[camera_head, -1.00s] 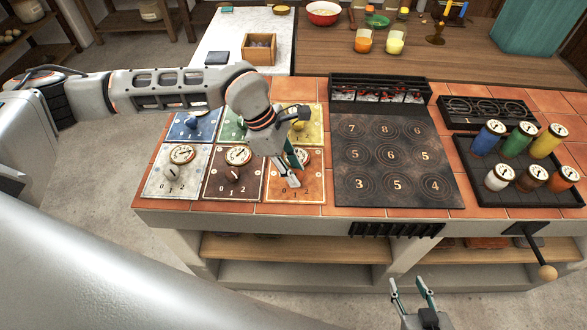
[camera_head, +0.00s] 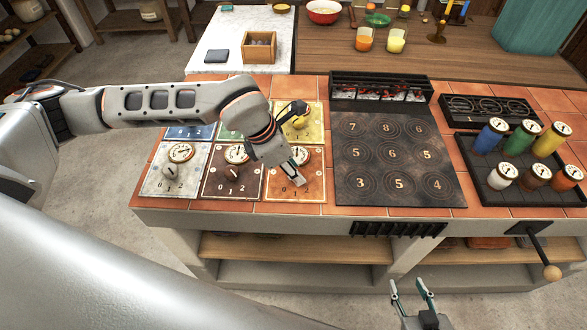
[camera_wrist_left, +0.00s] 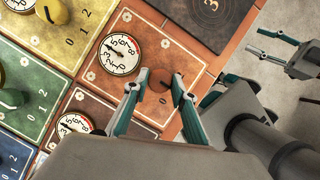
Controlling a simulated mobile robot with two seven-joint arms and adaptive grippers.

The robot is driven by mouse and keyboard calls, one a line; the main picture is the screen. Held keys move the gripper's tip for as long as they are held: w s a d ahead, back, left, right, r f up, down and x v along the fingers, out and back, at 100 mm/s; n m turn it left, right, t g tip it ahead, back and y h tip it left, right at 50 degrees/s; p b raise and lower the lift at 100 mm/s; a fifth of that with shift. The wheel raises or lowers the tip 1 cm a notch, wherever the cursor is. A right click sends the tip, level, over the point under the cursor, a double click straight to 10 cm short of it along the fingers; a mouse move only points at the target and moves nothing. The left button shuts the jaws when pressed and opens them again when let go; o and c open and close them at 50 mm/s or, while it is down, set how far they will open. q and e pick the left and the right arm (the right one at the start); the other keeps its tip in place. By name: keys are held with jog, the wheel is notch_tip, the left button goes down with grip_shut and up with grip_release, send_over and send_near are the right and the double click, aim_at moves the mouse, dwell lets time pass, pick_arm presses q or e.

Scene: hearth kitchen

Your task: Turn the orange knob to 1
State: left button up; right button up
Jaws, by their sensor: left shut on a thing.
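The orange panel (camera_head: 310,205) is the front right one of the knob panels, with a dial and printed numbers. My left gripper (camera_head: 297,178) reaches down onto it and hides the knob in the head view. In the left wrist view the orange knob (camera_wrist_left: 160,82) sits between the two fingertips of my left gripper (camera_wrist_left: 158,92), which is shut on it. I cannot tell which number the knob points to. My right gripper (camera_head: 412,290) is open and empty, low in front of the counter; it also shows in the left wrist view (camera_wrist_left: 285,47).
Blue, green, yellow, white and brown panels (camera_head: 233,190) with knobs and dials lie beside and behind. A dark numbered board (camera_head: 395,193) is right of the orange panel. A black tray of coloured jars (camera_head: 520,200) stands farther right. A lever with a wooden ball (camera_head: 551,272) sticks out in front.

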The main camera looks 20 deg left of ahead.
dwell(0.3)
pick_arm(q)
jog(key=o, duration=1.1)
jog(key=v, duration=1.2)
